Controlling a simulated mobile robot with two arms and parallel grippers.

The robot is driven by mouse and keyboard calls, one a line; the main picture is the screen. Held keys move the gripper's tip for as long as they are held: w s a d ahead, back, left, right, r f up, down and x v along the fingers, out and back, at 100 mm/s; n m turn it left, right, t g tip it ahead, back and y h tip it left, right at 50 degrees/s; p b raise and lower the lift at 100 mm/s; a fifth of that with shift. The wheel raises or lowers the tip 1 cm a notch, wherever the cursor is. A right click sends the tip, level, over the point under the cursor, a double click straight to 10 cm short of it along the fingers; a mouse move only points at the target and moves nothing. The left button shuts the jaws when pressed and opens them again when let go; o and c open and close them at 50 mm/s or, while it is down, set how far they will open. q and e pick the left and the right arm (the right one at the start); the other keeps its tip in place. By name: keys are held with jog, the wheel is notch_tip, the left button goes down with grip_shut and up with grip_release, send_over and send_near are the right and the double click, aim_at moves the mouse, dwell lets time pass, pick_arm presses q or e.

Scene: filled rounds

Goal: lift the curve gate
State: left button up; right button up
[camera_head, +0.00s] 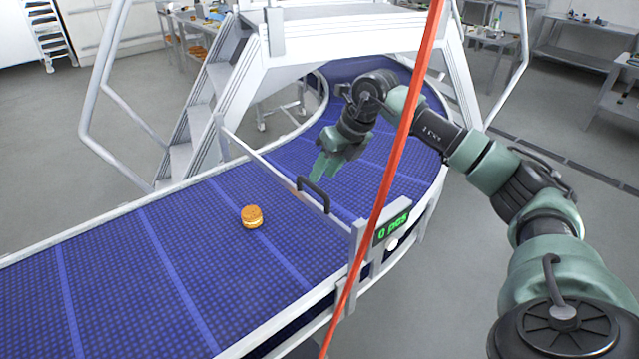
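The curve gate (262,161) is a pale bar lying across the blue conveyor belt where it starts to curve. It runs from the inner rail to a post at the outer rail and is down, low over the belt. A black handle (314,193) stands up from it near the outer end. My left gripper is not in view.
A round orange-brown bun-like item (252,217) sits on the blue belt (110,270), on the near side of the gate. A green display (393,228) reads "0 pcs". A red bar (400,150) crosses the view in front. White steps (200,110) and a platform stand over the belt.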

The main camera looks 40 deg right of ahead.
jog(key=v, duration=0.3)
jog(key=shift+s+r+b, duration=0.15)
jog(key=shift+r+b, duration=0.1)
jog(key=shift+b, duration=0.1)
